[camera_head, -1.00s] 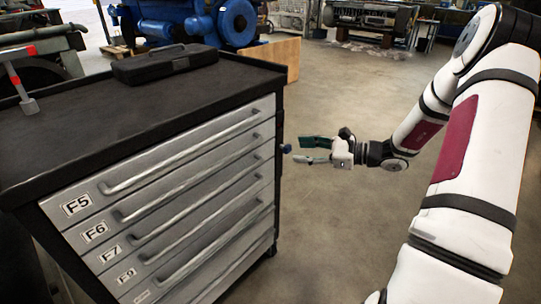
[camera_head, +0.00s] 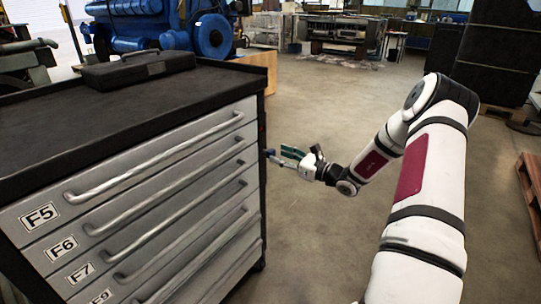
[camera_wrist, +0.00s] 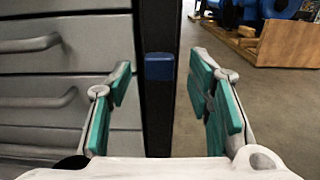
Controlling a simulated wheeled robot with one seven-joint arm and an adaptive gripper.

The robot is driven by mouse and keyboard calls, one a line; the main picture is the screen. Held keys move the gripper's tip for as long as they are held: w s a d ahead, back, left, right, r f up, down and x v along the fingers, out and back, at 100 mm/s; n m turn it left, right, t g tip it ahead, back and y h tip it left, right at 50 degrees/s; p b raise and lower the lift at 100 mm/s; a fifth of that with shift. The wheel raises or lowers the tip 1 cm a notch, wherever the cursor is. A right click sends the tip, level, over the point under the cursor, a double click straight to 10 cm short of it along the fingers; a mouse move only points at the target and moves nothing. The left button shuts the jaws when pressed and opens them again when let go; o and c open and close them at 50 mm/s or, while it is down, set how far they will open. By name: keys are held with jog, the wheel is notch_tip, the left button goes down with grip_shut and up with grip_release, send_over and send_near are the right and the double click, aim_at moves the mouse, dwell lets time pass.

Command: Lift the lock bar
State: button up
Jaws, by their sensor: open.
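The lock bar (camera_wrist: 158,110) is a dark upright strip at the right front edge of the grey drawer cabinet (camera_head: 150,178). A blue block (camera_wrist: 159,67) sits on it, and this shows in the head view as a small blue knob (camera_head: 270,153). My gripper (camera_head: 285,155) is open and empty at the cabinet's right side. In the wrist view my gripper's green-padded fingers (camera_wrist: 160,98) stand apart, with the bar and blue block between them farther ahead. I see no contact.
Drawers with long handles (camera_head: 155,155) fill the cabinet front. A black case (camera_head: 138,70) lies on its top. The floor (camera_head: 330,110) right of the cabinet is clear. A wooden pallet (camera_head: 530,185) lies at the far right.

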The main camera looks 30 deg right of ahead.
aim_at(273, 153)
jog(key=x, duration=0.4)
jog(key=shift+w+a+b, duration=0.15)
jog(key=shift+w+b, duration=0.2)
jog(key=shift+b, duration=0.05)
grip_shut()
